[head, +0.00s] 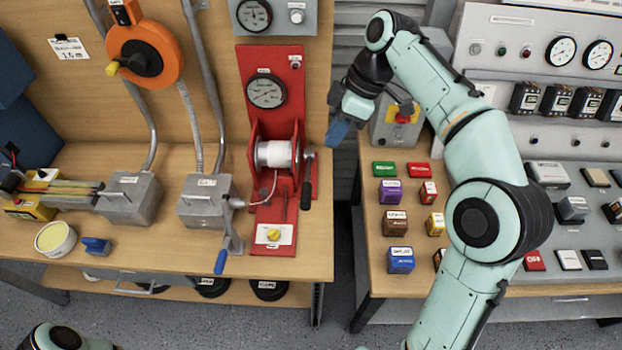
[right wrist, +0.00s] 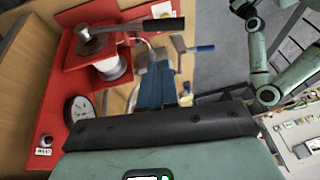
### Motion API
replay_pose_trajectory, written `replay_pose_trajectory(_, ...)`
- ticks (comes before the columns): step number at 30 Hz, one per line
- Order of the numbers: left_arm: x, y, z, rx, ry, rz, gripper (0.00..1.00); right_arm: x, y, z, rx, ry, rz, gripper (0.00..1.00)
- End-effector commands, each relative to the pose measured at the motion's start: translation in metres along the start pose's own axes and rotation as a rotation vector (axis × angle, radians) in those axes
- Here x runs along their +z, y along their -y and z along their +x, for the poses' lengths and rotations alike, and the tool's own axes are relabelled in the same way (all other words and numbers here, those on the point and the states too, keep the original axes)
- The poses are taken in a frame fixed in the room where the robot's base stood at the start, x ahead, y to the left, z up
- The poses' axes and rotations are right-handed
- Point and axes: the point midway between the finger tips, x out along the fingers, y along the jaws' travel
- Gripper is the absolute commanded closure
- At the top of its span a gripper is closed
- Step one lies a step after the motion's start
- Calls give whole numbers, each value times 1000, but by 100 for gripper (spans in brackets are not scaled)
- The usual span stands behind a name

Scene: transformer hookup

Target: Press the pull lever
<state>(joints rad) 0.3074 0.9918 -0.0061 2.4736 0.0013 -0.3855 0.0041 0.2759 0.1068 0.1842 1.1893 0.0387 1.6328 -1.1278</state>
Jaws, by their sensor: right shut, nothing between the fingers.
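No label reading "pull lever" is legible, so I cannot tell which handle it names. A lever with a blue grip (head: 221,260) hangs from a grey box on the left bench; it also shows in the right wrist view (right wrist: 205,48). A black-handled crank (head: 306,180) sits on the right side of the red winch panel (head: 270,215), and its handle also shows in the right wrist view (right wrist: 155,24). My right gripper (head: 338,132), with blue fingers, is shut and empty, to the right of the red panel and above the crank. My left gripper is out of view.
A white spool (head: 273,154) and a gauge (head: 266,91) are on the red panel. An orange reel (head: 145,53) hangs on the back wall. A grey box with a red knob (head: 402,110) stands near my right wrist. Small coloured boxes sit on the right bench. A gap separates the benches.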

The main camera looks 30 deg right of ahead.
Motion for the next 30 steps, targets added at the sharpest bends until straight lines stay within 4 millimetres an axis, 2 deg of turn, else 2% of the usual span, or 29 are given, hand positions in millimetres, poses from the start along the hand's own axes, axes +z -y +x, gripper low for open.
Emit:
replay_pose_trajectory(5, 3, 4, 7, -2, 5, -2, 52, 1, 0, 17, -4, 2, 0, 100)
replay_pose_trajectory(15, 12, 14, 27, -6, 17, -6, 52, 2, 1, 89, -6, 3, 0, 100)
replay_pose_trajectory(21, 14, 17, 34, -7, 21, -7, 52, 5, 6, 121, -4, 2, 1, 100)
replay_pose_trajectory(25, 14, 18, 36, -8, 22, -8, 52, 6, 8, 133, -2, 1, 1, 100)
replay_pose_trajectory(30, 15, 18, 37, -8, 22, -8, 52, 7, 10, 138, -1, 0, 1, 100)
